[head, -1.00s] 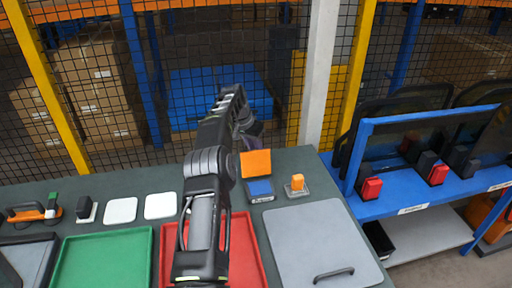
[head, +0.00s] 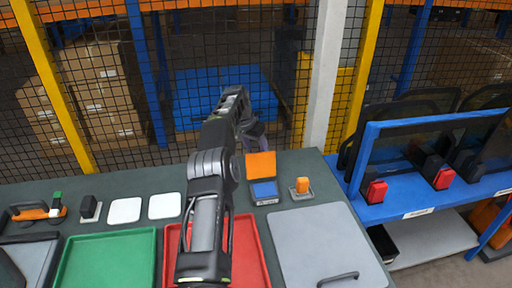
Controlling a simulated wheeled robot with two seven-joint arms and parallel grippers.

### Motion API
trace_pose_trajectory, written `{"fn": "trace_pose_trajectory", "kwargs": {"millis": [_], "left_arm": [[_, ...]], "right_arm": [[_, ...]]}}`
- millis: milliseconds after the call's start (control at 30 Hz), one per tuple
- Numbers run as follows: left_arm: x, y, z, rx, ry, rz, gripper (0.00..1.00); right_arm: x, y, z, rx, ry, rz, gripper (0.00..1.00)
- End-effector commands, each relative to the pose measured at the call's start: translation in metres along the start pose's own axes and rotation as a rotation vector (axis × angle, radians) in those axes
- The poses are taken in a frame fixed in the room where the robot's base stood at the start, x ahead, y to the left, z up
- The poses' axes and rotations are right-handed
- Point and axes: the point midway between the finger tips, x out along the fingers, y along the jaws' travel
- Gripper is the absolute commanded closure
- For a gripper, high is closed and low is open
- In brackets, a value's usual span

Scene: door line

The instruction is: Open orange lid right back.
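The orange lid (head: 261,165) stands raised at the back of a small box with a blue inside (head: 264,190), near the back edge of the dark table. Its orange face is toward me. My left arm reaches over the table from the front, and my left gripper (head: 254,132) is just behind and above the lid, pointing down and away. Its fingertips are dark and partly hidden by the wrist, so I cannot tell whether they are open or touch the lid. My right gripper is not in view.
A small orange block on a grey base (head: 302,187) stands right of the box. A grey panel with a handle (head: 325,240), a red tray (head: 250,262) and a green tray (head: 107,260) lie in front. A mesh fence (head: 100,130) stands behind; a blue rack (head: 400,205) is at right.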

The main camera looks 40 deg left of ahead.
Motion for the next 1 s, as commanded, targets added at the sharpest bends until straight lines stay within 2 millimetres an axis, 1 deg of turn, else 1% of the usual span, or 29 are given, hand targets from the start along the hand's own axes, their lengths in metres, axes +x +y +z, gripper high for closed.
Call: {"fn": "trace_pose_trajectory", "kwargs": {"millis": [33, 167, 267, 367, 467, 600, 700, 833, 1000], "left_arm": [[0.022, -0.002, 0.018, 0.004, -0.046, 0.001, 0.49], [0.021, -0.002, 0.018, 0.004, -0.046, 0.001, 0.49], [0.016, -0.003, 0.018, 0.004, -0.044, 0.000, 0.49], [0.005, -0.003, 0.018, 0.003, -0.041, -0.001, 0.49], [-0.012, -0.003, 0.017, 0.003, -0.035, -0.003, 0.49], [-0.044, -0.003, 0.012, 0.001, -0.016, -0.010, 0.49], [-0.063, -0.001, 0.009, 0.000, -0.006, -0.010, 0.49], [-0.079, 0.001, 0.007, 0.001, 0.001, -0.007, 0.49], [-0.085, 0.003, 0.005, 0.001, 0.004, -0.005, 0.49]], "right_arm": [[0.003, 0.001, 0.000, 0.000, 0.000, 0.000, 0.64], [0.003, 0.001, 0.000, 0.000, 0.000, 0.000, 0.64], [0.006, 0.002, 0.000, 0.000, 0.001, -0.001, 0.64], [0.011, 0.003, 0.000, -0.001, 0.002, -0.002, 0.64], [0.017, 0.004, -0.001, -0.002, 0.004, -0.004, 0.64], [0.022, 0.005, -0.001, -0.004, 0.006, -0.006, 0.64], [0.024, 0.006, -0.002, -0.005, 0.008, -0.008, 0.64], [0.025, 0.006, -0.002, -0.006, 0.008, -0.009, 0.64], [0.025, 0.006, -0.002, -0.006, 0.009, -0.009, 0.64]]}}
